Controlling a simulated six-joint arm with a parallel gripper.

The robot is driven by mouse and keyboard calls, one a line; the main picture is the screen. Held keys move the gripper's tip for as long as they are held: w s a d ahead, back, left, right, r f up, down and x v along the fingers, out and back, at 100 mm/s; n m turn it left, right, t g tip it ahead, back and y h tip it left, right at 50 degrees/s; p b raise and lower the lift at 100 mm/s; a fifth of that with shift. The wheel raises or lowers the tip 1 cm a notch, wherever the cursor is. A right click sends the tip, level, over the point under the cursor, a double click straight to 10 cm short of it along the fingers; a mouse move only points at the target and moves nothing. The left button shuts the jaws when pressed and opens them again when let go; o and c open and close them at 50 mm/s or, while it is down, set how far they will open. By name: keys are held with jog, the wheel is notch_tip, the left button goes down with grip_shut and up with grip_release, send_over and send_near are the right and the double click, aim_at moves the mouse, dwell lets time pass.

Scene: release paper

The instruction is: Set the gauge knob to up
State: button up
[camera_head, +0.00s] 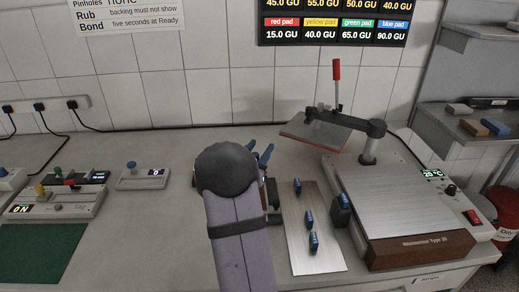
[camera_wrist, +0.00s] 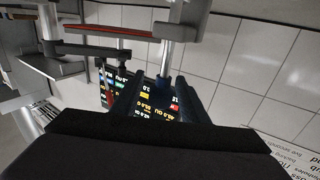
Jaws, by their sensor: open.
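A small grey box (camera_head: 143,179) with a blue knob (camera_head: 131,165) and a display reading 0 stands on the bench, left of my arm. It may be the gauge; its knob's direction is too small to tell. My gripper (camera_head: 260,152) is right of this box and apart from it, its blue fingers pointing towards the back wall. My arm partly hides it.
Right of my gripper are a metal plate (camera_head: 309,260) with several blue pieces and a press (camera_head: 412,218) with a raised plate and red handle (camera_head: 336,70). Left is a switch box (camera_head: 55,205) behind a green mat (camera_head: 42,254).

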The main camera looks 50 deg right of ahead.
jog(key=b+v, duration=0.1)
jog(key=v, duration=0.6)
jog(key=shift+b, duration=0.35)
jog(key=shift+a, duration=0.1)
